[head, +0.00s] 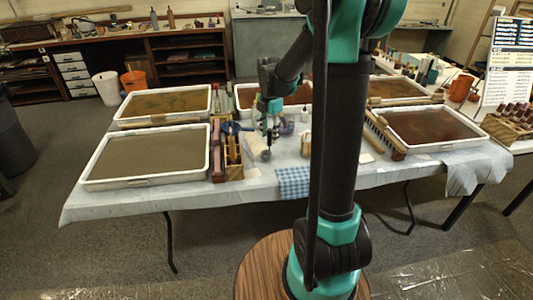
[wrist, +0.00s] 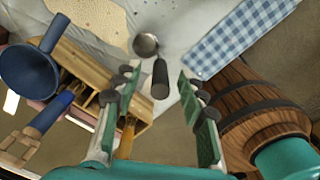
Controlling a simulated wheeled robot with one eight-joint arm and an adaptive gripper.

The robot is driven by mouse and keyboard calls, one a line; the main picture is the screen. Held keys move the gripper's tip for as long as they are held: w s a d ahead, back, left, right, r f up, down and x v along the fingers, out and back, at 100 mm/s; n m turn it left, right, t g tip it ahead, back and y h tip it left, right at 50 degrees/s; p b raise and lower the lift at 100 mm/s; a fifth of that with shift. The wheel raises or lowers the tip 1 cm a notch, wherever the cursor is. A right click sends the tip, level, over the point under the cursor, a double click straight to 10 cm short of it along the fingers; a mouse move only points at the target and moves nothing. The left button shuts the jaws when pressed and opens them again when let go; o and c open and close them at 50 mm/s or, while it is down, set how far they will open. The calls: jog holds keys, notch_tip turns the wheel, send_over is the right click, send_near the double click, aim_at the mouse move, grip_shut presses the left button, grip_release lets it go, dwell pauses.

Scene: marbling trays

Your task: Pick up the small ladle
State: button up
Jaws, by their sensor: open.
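The small ladle shows in the wrist view, with a round metal bowl (wrist: 146,44) and a dark handle (wrist: 160,80) pointing toward my gripper. My gripper (wrist: 158,88) is open and empty. In this view the handle's end lies between the fingertips, with the bowl beyond them; I cannot tell how far above it the fingers are. In the head view my gripper (head: 268,128) is over the middle of the table, beside the wooden box. I cannot make out the ladle clearly there.
A wooden box (wrist: 93,72) and a blue round-bowled tool (wrist: 28,73) lie left of my gripper. A blue checked cloth (wrist: 238,36) is at the right. Shallow trays (head: 140,180) stand on the covered table (head: 190,207), with brushes and bottles between them.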

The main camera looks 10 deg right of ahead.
jog(key=shift+f, duration=1.4)
jog(key=shift+c, duration=0.3)
grip_shut()
jog(key=shift+r, duration=0.1)
